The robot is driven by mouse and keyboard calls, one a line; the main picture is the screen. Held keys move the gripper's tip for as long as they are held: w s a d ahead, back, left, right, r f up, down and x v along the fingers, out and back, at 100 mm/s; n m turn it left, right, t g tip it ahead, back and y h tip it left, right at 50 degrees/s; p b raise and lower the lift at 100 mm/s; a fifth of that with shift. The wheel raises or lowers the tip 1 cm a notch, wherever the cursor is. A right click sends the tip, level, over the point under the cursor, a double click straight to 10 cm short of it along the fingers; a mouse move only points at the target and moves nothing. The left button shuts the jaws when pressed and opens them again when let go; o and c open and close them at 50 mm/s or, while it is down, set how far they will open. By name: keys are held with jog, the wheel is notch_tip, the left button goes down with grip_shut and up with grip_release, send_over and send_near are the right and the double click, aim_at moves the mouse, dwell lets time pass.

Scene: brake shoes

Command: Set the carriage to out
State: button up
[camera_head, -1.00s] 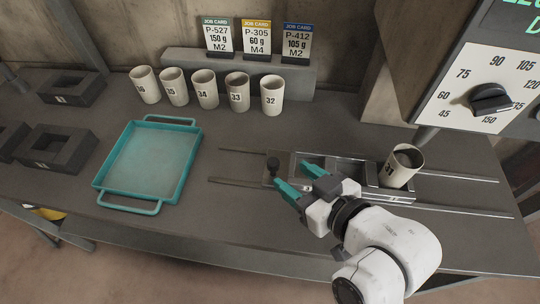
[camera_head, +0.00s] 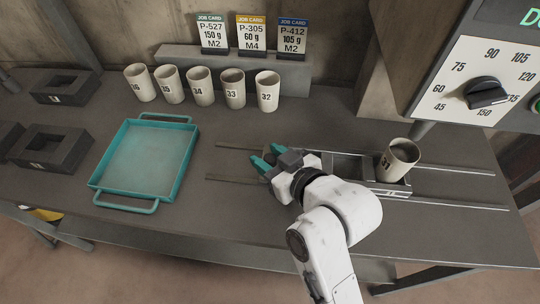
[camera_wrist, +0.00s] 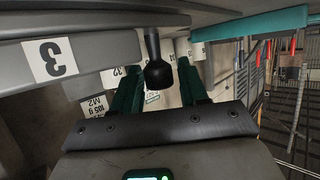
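The carriage (camera_head: 350,168) is a grey tray-like slide on two thin rails, toward their right part. A cup marked 37 (camera_head: 398,158) stands at its right end. My gripper (camera_head: 266,157) is over the rails at the carriage's left end, teal fingers pointing left. It hides the carriage's dark knob in the head view. In the wrist view the black knob (camera_wrist: 158,72) shows between the two spread fingers (camera_wrist: 160,88), with a gap visible beside it. My gripper holds nothing that I can see.
A teal tray (camera_head: 187,165) lies left of the rails. Several numbered cups (camera_head: 233,88) stand in a row behind, below job cards (camera_head: 252,35). Dark block holders (camera_head: 50,147) are at the far left. A dial panel (camera_head: 490,80) stands at the right. The rails left of my gripper are clear.

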grip_shut()
dwell(0.3)
jog(key=a, duration=0.9)
jog(key=a+p, duration=0.1)
jog(key=a, duration=0.3)
jog(key=shift+w+a, duration=0.25)
jog(key=shift+a+r, duration=0.1)
jog(key=shift+a, duration=0.25)
jog(key=shift+o, duration=0.7)
grip_release()
jog(key=shift+a, duration=0.25)
jog(key=shift+o, duration=0.6)
